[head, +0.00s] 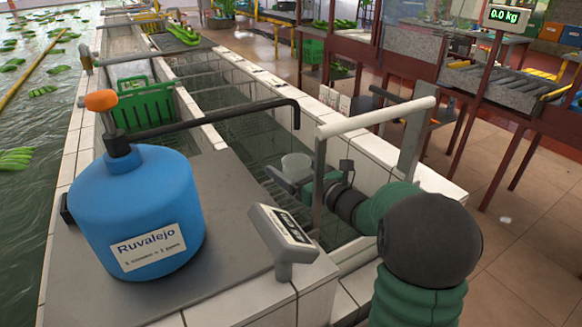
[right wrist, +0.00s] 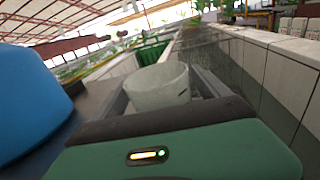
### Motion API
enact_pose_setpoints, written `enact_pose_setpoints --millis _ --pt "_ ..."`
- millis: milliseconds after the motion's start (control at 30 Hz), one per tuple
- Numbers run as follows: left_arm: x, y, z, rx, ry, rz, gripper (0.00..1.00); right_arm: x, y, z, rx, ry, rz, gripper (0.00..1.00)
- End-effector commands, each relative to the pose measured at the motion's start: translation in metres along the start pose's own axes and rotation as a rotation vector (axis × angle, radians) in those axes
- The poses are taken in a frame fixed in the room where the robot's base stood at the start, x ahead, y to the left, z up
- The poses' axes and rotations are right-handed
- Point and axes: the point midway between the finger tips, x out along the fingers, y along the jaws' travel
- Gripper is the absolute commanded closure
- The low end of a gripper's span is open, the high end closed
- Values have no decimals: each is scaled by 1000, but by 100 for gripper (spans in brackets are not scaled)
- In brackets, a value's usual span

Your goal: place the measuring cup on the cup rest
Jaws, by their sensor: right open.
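The measuring cup (head: 296,165) is a pale, translucent cup beside my right gripper, over the tiled tank. My right gripper (head: 286,180) is open, with one grey finger showing in front of the cup. In the right wrist view the cup (right wrist: 158,86) appears upright between the two spread fingers of the gripper (right wrist: 160,92). I cannot tell whether either finger touches it. What bears the cup from below is hidden. I cannot make out the cup rest for certain. My left gripper is not in view.
A blue Ruvalejo tank (head: 135,215) with a black bent pipe (head: 220,118) stands on the grey slab at left. A small display (head: 284,232) stands at the slab's right corner. A pale rail frame (head: 375,117) rises beside my right arm. A green crate (head: 145,103) sits farther back.

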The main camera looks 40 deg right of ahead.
Motion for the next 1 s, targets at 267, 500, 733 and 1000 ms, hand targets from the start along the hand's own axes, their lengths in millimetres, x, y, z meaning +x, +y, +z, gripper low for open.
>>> enact_pose_setpoints --millis 267,500,733,1000 --pt "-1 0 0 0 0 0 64 -47 -1 2 -1 -1 -6 15" --pt "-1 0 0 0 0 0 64 -104 0 1 1 -1 -3 15" --pt "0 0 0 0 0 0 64 -120 0 1 1 0 -1 15" --pt "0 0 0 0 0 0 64 -120 0 1 0 0 0 15"
